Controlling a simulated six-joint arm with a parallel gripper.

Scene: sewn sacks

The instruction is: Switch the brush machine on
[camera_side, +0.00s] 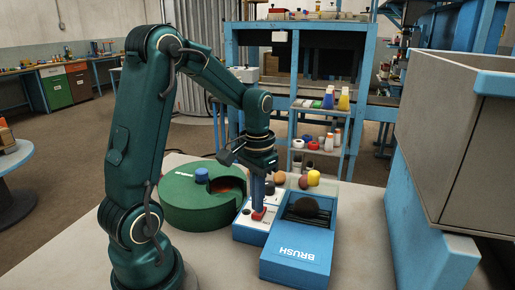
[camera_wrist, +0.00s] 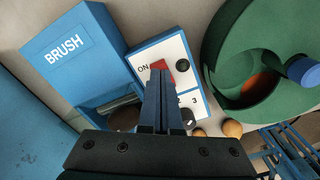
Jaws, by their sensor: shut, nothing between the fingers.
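The blue brush machine (camera_side: 292,258) stands on the bench, with BRUSH on its sloped front and a dark roller (camera_side: 306,208) in its top opening. Beside it is a control box with a white panel (camera_wrist: 140,57), marked ON, 2 and 3. A red switch (camera_wrist: 157,65) sits next to the ON mark; it also shows in the side view (camera_side: 258,215). My gripper (camera_side: 260,206) is shut and empty, pointing down at the red switch. In the wrist view its fingertips (camera_wrist: 160,76) overlap the switch's edge. I cannot tell whether they touch it or which way it is tilted.
A green round machine (camera_side: 195,212) with a blue knob (camera_side: 202,175) stands left of the control box. Several small balls, one yellow (camera_side: 314,178), lie behind the brush machine. A large grey bin (camera_side: 440,130) on a blue stand rises at the right.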

